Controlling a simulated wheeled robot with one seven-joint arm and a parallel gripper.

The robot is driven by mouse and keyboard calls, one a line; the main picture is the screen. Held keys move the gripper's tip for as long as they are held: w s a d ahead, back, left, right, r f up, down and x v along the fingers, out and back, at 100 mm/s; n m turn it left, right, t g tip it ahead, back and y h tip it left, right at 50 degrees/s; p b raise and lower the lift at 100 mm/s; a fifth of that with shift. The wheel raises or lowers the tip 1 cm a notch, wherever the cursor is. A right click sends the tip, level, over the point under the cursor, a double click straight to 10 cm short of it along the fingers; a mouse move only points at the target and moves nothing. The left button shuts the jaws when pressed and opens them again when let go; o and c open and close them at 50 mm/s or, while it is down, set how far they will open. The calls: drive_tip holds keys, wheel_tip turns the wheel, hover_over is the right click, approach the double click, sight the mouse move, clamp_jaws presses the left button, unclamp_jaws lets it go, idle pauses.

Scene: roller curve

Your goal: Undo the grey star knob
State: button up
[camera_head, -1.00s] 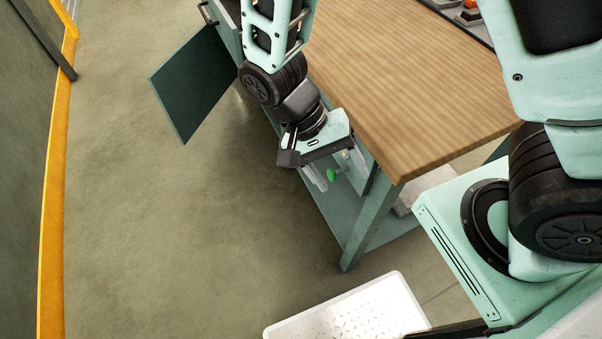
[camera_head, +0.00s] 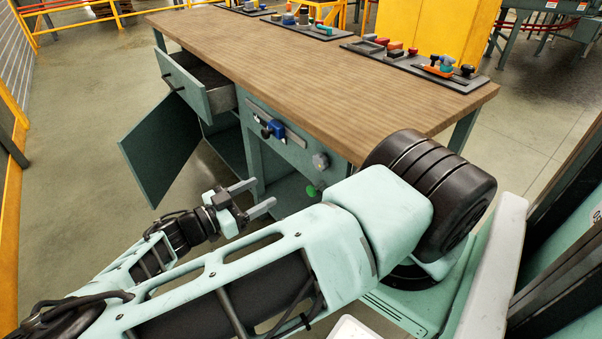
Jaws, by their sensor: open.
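The grey star knob (camera_head: 320,160) sits on the front of the workbench, below the tabletop edge and near its right end. A green knob (camera_head: 312,191) is below it, partly hidden by my arm. My gripper (camera_head: 266,192) is open and empty, in front of the bench. Its two fingers point right, and in the picture they are left of and lower than the grey knob, apart from it. Nothing is between the fingers.
A blue-handled fitting (camera_head: 274,129) is on a rail left of the grey knob. A drawer (camera_head: 190,82) stands open, with an open cabinet door (camera_head: 160,148) below it. Trays with small parts (camera_head: 415,62) lie on the wooden top (camera_head: 290,70). Floor at left is clear.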

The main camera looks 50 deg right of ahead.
sight(317, 163)
drive_tip(key=p+x, duration=0.2)
drive_tip(key=x, duration=1.5)
drive_tip(key=shift+s+d+p, duration=0.1)
drive_tip(key=shift+s+p, duration=0.05)
drive_tip(key=shift+p, duration=0.2)
drive_tip(key=c, duration=1)
